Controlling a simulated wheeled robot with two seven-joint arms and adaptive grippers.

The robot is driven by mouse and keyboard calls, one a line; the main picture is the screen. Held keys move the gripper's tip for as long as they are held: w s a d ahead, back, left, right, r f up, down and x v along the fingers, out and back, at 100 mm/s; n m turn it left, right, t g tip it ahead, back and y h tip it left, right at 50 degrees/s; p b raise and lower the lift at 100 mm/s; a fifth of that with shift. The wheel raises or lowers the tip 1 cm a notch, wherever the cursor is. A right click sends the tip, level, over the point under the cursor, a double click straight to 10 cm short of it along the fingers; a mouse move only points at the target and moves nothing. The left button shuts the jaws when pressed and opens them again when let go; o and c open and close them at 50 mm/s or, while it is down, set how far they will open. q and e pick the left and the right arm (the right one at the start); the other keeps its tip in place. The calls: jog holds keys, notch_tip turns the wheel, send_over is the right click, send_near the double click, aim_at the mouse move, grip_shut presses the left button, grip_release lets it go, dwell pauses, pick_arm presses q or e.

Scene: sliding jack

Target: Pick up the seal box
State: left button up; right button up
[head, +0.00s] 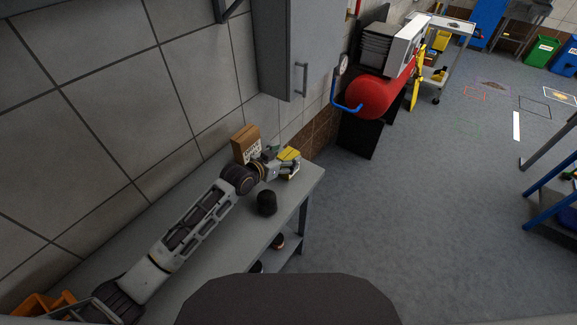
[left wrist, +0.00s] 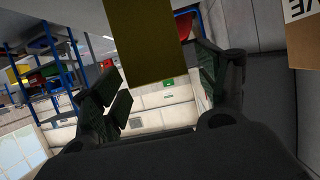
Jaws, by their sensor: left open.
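A small yellow box (head: 289,154), which I take to be the seal box, is at the far end of the grey bench (head: 226,254). My left gripper (head: 282,166) is right at it in the head view and partly covers it. In the left wrist view the olive-yellow box (left wrist: 150,40) shows at the top, between the two spread fingers of my open left gripper (left wrist: 163,88). I cannot tell whether the fingers touch it. My right gripper is not in view.
A brown cardboard box (head: 246,143) with printing stands close by against the wall; its edge shows in the left wrist view (left wrist: 303,42). A black round object (head: 266,203) stands near the bench's front edge. A grey cabinet (head: 300,50) hangs above.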

pick_arm(q)
jog(key=shift+b+x, duration=0.95)
jog(key=shift+x, duration=0.3)
jog(key=shift+c, duration=0.2)
jog(key=c, duration=1.1)
jog(key=shift+c, duration=0.2)
jog(key=shift+r, duration=0.1)
jog(key=shift+r, duration=0.4)
notch_tip(320, 180, up, 8)
jog(key=shift+f, duration=0.2)
jog(key=shift+r+b, duration=0.3)
jog(key=shift+r, duration=0.45)
